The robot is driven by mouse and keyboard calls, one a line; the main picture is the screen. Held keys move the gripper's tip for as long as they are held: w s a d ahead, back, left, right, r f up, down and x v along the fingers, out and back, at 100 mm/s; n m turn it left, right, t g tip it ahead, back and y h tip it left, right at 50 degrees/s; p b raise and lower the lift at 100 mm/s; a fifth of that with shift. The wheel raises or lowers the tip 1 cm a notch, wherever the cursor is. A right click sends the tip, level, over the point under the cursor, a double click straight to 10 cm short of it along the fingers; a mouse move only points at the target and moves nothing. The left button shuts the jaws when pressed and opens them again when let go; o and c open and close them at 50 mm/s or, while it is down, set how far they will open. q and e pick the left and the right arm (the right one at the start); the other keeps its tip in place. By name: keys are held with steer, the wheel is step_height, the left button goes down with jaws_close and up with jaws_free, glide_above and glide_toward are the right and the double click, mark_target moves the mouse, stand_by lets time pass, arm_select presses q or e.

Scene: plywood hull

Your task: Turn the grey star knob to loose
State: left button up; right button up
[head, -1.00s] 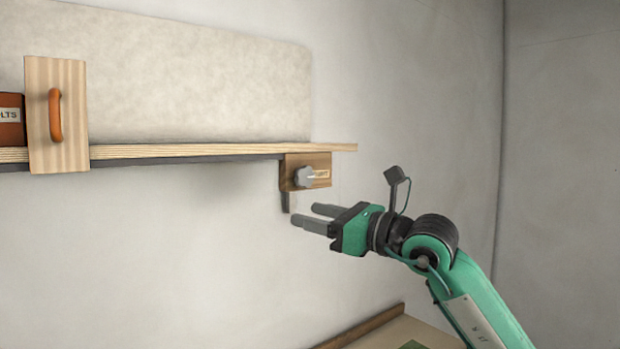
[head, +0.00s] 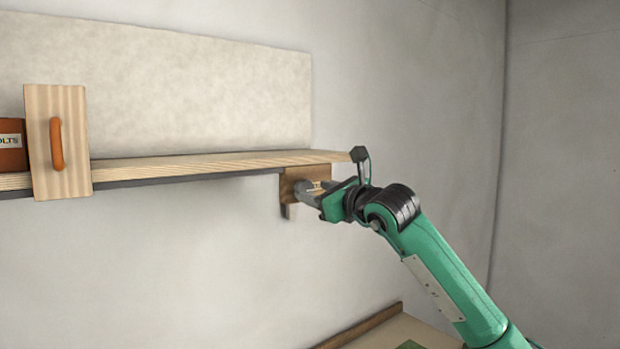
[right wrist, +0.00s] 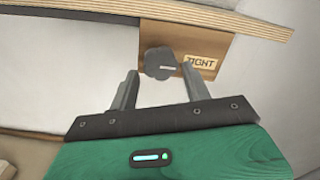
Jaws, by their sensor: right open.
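The grey star knob (right wrist: 160,63) sits on a brown wooden block (right wrist: 212,46) under the shelf edge, beside a label that appears to read "TIGHT" (right wrist: 200,65). My right gripper (right wrist: 160,82) is open in the right wrist view, its two fingers pointing at the knob, one toward each side of it. I cannot tell whether the fingers touch it. In the head view my right gripper (head: 308,193) is at the block (head: 290,186) and hides most or all of the knob. My left gripper is not in view.
The wooden shelf (head: 215,162) runs just above my right gripper. A wooden panel with an orange handle (head: 57,145) and an orange box (head: 11,143) labelled "BOLTS" stand at its left. A table or bench top (head: 400,328) lies low at the right. The wall below the shelf is bare.

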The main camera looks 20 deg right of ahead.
mark_target(306, 189)
steer(key=shift+p+x, duration=0.65)
steer(key=shift+x, duration=1)
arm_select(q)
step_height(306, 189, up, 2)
